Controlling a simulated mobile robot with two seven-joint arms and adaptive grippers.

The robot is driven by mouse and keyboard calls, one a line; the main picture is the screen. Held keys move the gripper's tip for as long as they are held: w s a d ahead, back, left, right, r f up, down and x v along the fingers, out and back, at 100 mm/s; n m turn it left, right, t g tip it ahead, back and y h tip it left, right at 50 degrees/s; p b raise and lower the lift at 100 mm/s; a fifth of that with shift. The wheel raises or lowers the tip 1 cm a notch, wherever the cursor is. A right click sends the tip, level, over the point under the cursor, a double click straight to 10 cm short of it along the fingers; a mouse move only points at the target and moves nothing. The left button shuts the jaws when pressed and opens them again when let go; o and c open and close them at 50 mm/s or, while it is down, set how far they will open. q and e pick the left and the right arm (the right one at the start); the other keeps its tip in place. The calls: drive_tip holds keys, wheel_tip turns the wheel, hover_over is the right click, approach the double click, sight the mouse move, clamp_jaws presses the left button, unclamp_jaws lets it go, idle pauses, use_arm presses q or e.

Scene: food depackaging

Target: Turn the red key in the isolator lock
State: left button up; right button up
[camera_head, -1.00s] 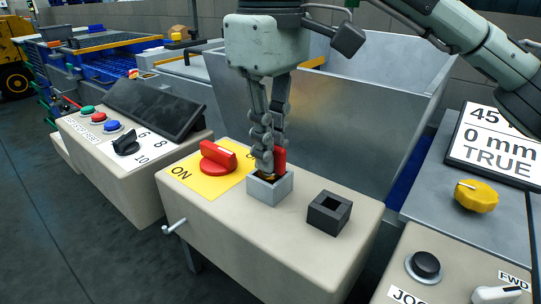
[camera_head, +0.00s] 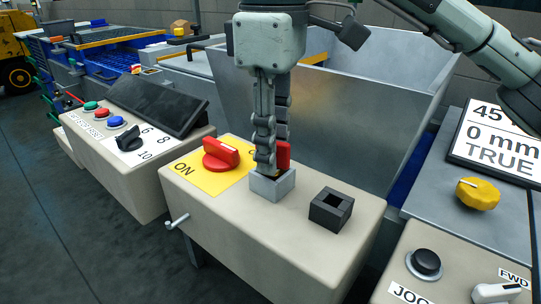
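The red key (camera_head: 284,155) stands upright in the light grey square isolator lock (camera_head: 272,187) on the beige box (camera_head: 262,225). My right gripper (camera_head: 273,160) points straight down over the lock. Its fingers are close together on the key, one nearer the camera and one behind. The near finger hides part of the key, and the key's lower end is inside the lock. My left gripper is out of view.
A red rotary switch (camera_head: 221,153) on a yellow ON plate (camera_head: 190,177) sits just left of the lock. A dark square socket (camera_head: 331,209) stands to the right. A metal hopper (camera_head: 345,115) rises close behind.

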drive_tip(key=shift+r+p, duration=1.95)
drive_tip(key=shift+r, duration=1.55)
drive_tip(key=shift+f, duration=0.1)
